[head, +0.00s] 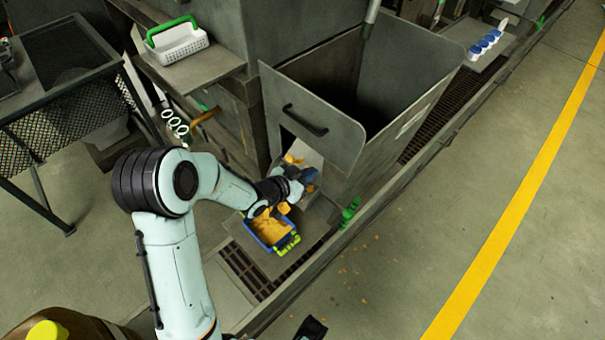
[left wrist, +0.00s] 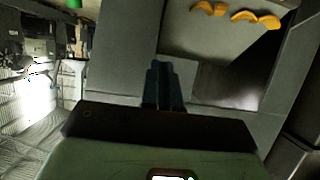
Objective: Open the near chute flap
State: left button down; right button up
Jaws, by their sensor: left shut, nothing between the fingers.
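A grey panel with a dark bar handle (head: 305,120) faces the front of the grey hopper (head: 410,95). Below it is a chute opening with a pale ramp and orange pieces (head: 298,158). I cannot tell which plate is the near flap. My left gripper (head: 302,178) is at the chute mouth, below the handle and apart from it. Its fingers (left wrist: 163,85) are shut and empty in the left wrist view, where a grey plate with orange pieces (left wrist: 240,14) lies beyond them. Whether the fingertips touch anything is unclear.
A blue tray of orange pieces (head: 270,229) sits just below my left gripper. A green fitting (head: 349,212) is right of the chute. A white basket (head: 178,43) stands on a ledge. A mesh stand (head: 65,110) is at left. The floor at right is open.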

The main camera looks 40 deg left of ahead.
pick_arm(q)
jog(key=shift+v, duration=1.25)
pick_arm(e)
jog(key=shift+s+a+r, duration=0.15)
jog(key=shift+s+r, duration=0.15)
jog(key=shift+s, duration=0.1)
